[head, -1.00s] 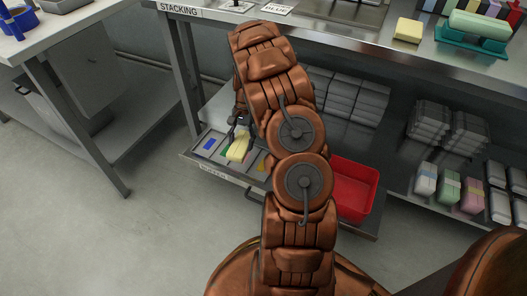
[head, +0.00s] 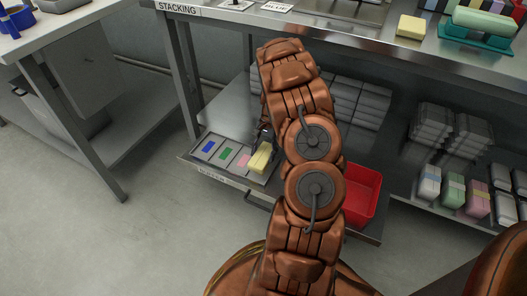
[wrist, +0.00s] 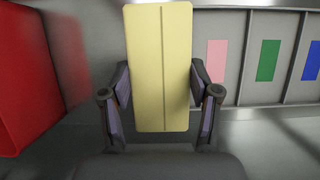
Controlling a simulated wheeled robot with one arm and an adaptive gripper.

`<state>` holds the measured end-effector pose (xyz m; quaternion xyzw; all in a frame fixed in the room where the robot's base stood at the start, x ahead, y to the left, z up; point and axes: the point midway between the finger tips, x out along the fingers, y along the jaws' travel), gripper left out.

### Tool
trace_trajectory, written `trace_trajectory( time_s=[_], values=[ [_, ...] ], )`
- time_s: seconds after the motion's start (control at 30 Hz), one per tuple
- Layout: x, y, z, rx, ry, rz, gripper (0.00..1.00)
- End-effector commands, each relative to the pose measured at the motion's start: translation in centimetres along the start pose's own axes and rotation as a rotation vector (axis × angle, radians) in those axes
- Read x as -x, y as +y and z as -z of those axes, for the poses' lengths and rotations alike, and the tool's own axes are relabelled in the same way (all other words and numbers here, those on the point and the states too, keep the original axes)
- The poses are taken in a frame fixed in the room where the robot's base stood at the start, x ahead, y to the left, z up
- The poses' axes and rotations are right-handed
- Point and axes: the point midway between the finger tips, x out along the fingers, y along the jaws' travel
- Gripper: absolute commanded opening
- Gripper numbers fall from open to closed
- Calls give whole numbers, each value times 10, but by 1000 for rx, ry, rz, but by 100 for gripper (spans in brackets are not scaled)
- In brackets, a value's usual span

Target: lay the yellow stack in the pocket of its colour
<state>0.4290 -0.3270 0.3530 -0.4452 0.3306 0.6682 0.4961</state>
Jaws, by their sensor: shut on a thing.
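My gripper (wrist: 160,100) is shut on the yellow stack (wrist: 160,60), with one finger on each side of it. In the head view the yellow stack (head: 260,158) is at the right end of the pocket tray (head: 211,170), and most of my gripper is hidden by my arm. The tray has pockets marked blue (head: 208,146), green (head: 225,153) and pink (head: 243,161). The wrist view also shows the pink mark (wrist: 217,60), green mark (wrist: 267,60) and blue mark (wrist: 313,60), right of the stack. No yellow mark is visible; the stack covers that area.
A red bin (head: 362,195) stands right of the tray, and its wall (wrist: 35,75) is at left in the wrist view. Grey stacks and banded coloured stacks (head: 453,190) sit on the lower shelf. The steel worktop (head: 385,35) overhangs above. Another yellow block (head: 411,27) lies on it.

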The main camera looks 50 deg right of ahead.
Motion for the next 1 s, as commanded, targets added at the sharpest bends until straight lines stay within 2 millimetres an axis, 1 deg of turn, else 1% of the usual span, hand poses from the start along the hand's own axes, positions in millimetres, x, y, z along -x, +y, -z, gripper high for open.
trace_trajectory(
  time_s=[0.03, 0.47, 0.7, 1.0],
  values=[
    [-6, 0, 2, 0, -1, 0, 37],
    [-36, 0, 15, 0, 0, 1, 37],
    [-42, 0, 18, -1, 0, 2, 37],
    [-42, 0, 18, -1, 1, 1, 37]
  ],
)
